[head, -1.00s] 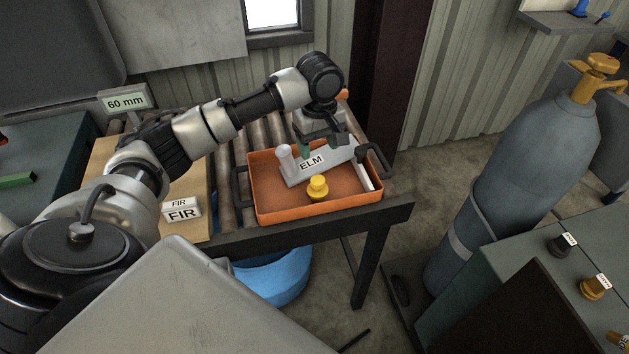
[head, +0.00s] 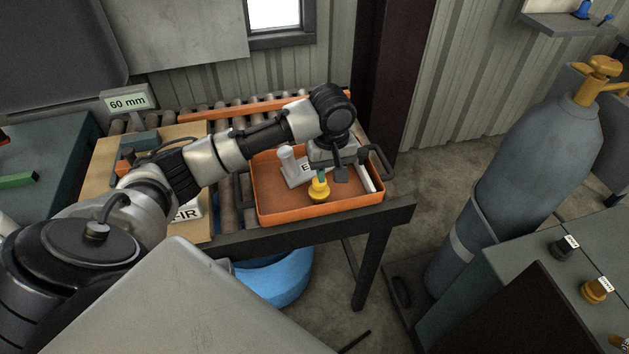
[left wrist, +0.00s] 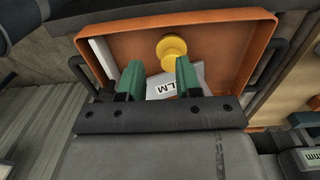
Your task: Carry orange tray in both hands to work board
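The orange tray (head: 320,215) rests on the roller conveyor's front end, with black handles at its left and right sides. In it are a yellow knob-shaped piece (head: 319,191), a grey-white piece (head: 289,163) with a label, partly hidden by my gripper, and a white strip (head: 364,178). My left gripper (head: 331,175) is low over the tray, near the yellow piece. In the left wrist view its green fingers (left wrist: 158,78) are apart, with the tray (left wrist: 225,36) and yellow piece (left wrist: 172,49) beyond. Whether they touch anything is unclear. My right gripper is out of view.
A tan board (head: 107,165) with a FIR-labelled block (head: 187,213) lies left of the tray. A blue tub (head: 275,278) is under the conveyor. A grey gas cylinder (head: 530,175) stands right, beside a grey-green bench. Bare floor lies between conveyor and cylinder.

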